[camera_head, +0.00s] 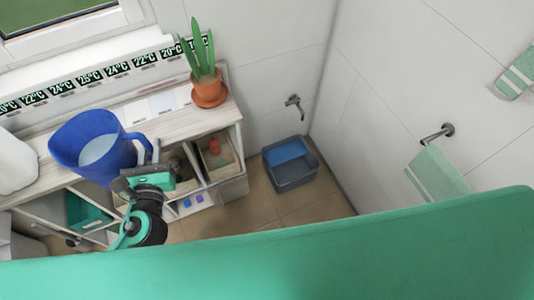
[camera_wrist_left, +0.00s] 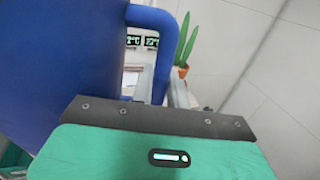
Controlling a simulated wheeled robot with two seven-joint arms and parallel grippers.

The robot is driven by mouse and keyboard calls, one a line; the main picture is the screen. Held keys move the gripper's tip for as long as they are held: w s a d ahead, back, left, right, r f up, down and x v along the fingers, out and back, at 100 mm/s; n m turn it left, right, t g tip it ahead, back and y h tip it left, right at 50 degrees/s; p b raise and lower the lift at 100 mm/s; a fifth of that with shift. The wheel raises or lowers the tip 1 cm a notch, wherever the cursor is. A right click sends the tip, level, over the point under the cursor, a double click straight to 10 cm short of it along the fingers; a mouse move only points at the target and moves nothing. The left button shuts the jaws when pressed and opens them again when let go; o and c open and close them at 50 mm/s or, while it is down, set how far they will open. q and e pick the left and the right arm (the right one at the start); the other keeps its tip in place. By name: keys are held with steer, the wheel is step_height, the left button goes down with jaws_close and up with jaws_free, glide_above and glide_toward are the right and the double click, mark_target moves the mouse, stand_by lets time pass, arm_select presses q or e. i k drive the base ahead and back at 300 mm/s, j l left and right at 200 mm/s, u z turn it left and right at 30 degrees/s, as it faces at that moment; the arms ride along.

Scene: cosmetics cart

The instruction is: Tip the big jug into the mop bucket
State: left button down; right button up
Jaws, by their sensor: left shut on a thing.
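The big blue jug (camera_head: 72,143) is at the left in the head view, over the pale shelf, with light liquid showing inside. It looks roughly upright; whether its base touches the shelf is hidden. My left gripper (camera_head: 149,152) is shut on its handle, on the jug's right side. The left wrist view shows the jug wall (camera_wrist_left: 60,60) and the handle (camera_wrist_left: 162,50) close in front of the gripper. The mop bucket (camera_head: 292,182), grey with a blue part, stands on the floor near the wall corner, right of and apart from the jug. My right gripper is out of view.
A potted plant (camera_head: 208,90) stands on the shelf end (camera_head: 222,115), between jug and bucket. A wall tap (camera_head: 293,101) is above the bucket. A white container (camera_head: 14,165) is left of the jug. Open floor (camera_head: 255,212) lies around the bucket; a towel (camera_head: 437,172) hangs right.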

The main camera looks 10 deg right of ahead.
mark_target(289, 164)
steer(key=j+z, duration=0.25)
steer(key=z, duration=0.2)
steer(key=j+z, duration=0.25)
steer(key=z, duration=0.2)
steer(key=j+z, duration=0.25)
steer(key=z, duration=0.25)
steer(key=j+z, duration=0.2)
steer(key=z, duration=0.25)
steer(key=k+j+z, duration=0.15)
steer(key=z, duration=0.3)
